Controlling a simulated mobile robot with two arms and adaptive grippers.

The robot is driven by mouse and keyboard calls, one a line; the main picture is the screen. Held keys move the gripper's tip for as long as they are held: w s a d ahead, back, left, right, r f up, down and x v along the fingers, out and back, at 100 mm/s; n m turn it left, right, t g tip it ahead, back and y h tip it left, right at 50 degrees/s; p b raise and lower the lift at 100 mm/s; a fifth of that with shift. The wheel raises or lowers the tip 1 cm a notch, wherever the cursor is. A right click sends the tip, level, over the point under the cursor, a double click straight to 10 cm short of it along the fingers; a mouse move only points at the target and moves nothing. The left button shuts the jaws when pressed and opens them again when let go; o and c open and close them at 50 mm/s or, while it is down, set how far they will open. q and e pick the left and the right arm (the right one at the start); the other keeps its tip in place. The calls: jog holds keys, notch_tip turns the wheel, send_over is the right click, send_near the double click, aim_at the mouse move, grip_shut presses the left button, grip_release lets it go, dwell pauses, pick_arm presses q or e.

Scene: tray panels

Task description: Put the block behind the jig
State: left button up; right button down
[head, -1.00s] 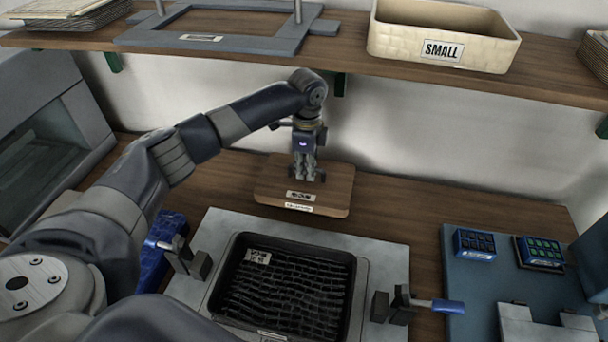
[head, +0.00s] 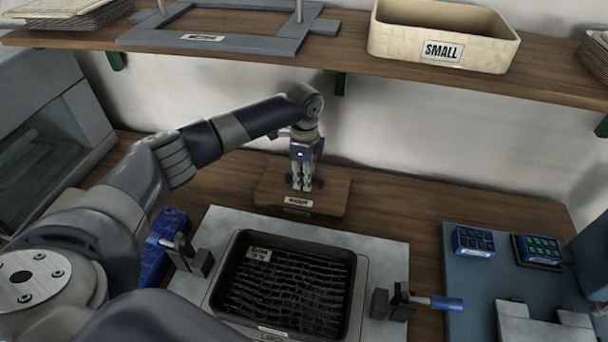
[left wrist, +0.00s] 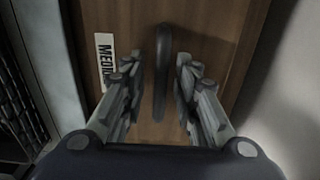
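A flat wooden block (head: 335,190) lies on the bench behind the jig, near the wall, with a white label on it. A dark upright handle (left wrist: 162,75) stands on the block in the left wrist view, beside a label that reads "MEDI...". My left gripper (head: 303,186) points down over the block. Its fingers are apart, one on each side of the handle, with gaps visible. The jig (head: 388,255) is a grey plate with a clamp on each side and a black ribbed tray (head: 290,285) in it. My right gripper is not in view.
A shelf (head: 340,60) above holds a grey frame (head: 150,38) and a cream bin (head: 440,35) labelled SMALL. A blue bin (head: 158,255) is left of the jig. A blue mat (head: 470,290) with small blue boxes lies right. The bench right of the block is clear.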

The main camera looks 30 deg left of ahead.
pick_arm(q)
jog(key=shift+r+b, duration=0.35)
jog(key=shift+r, duration=3.5)
